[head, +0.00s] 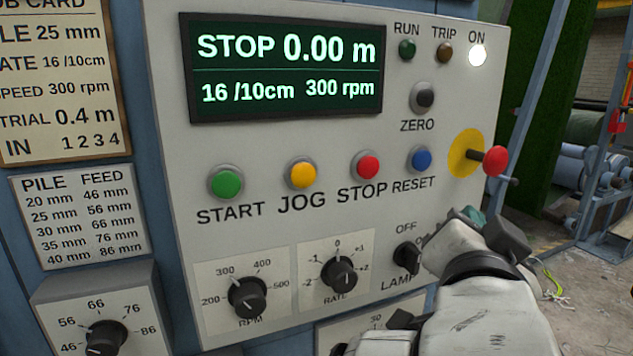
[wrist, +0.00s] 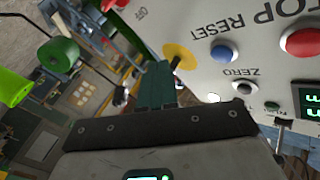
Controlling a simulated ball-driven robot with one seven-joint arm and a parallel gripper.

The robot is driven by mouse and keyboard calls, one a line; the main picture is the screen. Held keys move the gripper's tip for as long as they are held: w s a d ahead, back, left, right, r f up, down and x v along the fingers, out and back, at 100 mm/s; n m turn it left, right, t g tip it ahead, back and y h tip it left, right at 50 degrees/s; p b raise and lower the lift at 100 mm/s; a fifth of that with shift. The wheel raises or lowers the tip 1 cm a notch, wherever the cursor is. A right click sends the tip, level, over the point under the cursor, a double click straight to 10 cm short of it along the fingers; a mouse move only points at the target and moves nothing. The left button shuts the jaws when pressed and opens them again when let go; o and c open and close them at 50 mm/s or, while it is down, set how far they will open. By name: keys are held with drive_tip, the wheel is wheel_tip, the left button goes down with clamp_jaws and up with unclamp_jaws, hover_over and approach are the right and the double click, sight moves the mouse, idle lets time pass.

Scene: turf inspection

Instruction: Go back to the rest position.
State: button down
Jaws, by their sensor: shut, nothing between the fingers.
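My gripper (head: 478,219) is at the lower right of the control panel (head: 430,142) in the head view, just right of the lamp switch (head: 408,256). My arm hides part of that switch's label. In the wrist view the teal fingers (wrist: 157,84) are together with nothing between them. They show in front of the panel face, near the yellow disc (wrist: 178,54); whether they touch the panel I cannot tell. The display (head: 286,66) reads STOP, 0.00 m, 16 /10cm and 300 rpm.
Start (head: 226,182), jog (head: 301,173), stop (head: 368,166) and reset (head: 421,159) buttons cross the panel. A red knob (head: 495,160) sticks out on the yellow disc's right. The ON lamp (head: 478,55) glows white. Machinery (head: 598,190) and open floor lie to the right.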

drive_tip(key=s+d+f+n+g+y, duration=0.1)
drive_tip(key=s+d+f+n+g, duration=0.1)
drive_tip(key=f, duration=0.7)
drive_tip(key=s+d+f+n+g+y, duration=0.1)
drive_tip(key=d+f+n+g+y, duration=0.15)
drive_tip(key=f, duration=0.75)
drive_tip(key=s+d+f+n+g+y, duration=0.1)
drive_tip(key=s+f+n+g, duration=0.15)
drive_tip(key=f, duration=0.65)
drive_tip(key=s+d+f+n+g+y, duration=0.1)
drive_tip(key=s+f+n+g+y, duration=0.2)
drive_tip(key=s+f+g, duration=0.5)
drive_tip(key=s+f, duration=1.3)
drive_tip(key=s, duration=0.2)
drive_tip(key=shift+d+n, duration=0.25)
drive_tip(key=shift+n, duration=0.05)
drive_tip(key=shift+f, duration=0.1)
